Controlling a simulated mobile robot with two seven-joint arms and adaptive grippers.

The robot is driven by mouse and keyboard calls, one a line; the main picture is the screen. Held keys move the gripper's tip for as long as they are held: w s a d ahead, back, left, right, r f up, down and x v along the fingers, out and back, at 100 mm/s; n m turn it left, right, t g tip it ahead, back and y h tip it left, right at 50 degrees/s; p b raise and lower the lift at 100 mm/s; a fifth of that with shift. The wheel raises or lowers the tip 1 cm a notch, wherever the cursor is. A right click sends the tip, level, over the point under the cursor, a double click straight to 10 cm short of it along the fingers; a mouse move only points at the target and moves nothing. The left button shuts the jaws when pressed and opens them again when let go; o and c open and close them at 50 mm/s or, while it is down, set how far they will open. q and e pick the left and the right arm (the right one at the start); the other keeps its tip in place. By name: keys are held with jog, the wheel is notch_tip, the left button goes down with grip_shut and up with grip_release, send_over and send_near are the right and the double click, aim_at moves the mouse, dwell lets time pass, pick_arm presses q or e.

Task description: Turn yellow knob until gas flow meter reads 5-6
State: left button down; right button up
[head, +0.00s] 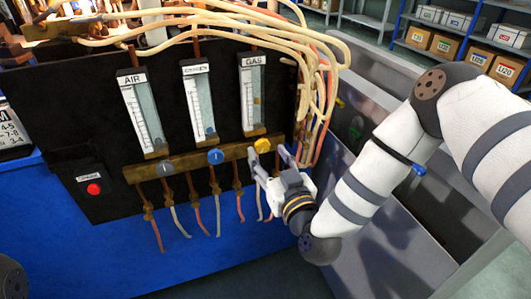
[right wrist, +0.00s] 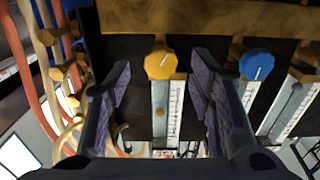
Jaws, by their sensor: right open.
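The yellow knob (head: 262,145) sits on the brass manifold below the gas flow meter (head: 253,92). The meter is a clear upright tube with a white scale; its reading is too small to tell. My right gripper (head: 266,163) is open just in front of and slightly below the yellow knob. In the right wrist view the yellow knob (right wrist: 160,63) shows between the two spread fingers of the right gripper (right wrist: 159,84), with clear gaps on both sides. The gas meter (right wrist: 166,110) extends below it there. My left gripper is not in view.
A blue knob (head: 215,156) is left of the yellow one, under the middle meter (head: 198,100). The air meter (head: 140,110) is farther left. A red button (head: 94,188) is on the black panel. Hoses (head: 322,90) hang close right of the gas meter. Shelves with boxes stand behind.

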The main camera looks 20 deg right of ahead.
jog(key=shift+w, duration=1.15)
jog(key=c, duration=1.2)
jog(key=shift+o, duration=0.3)
jog(key=shift+a+r+n+p, duration=0.15)
jog(key=shift+r+n+p, duration=0.2)
jog(key=shift+n+p, duration=0.45)
jog(key=shift+f+n, duration=0.2)
jog(key=shift+n, duration=0.1)
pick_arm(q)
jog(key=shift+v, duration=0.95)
pick_arm(e)
jog(key=shift+f, duration=0.2)
jog(key=o, duration=1.1)
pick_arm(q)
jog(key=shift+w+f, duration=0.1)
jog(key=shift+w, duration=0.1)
pick_arm(e)
jog(key=shift+o, duration=0.2)
jog(key=shift+s, duration=0.1)
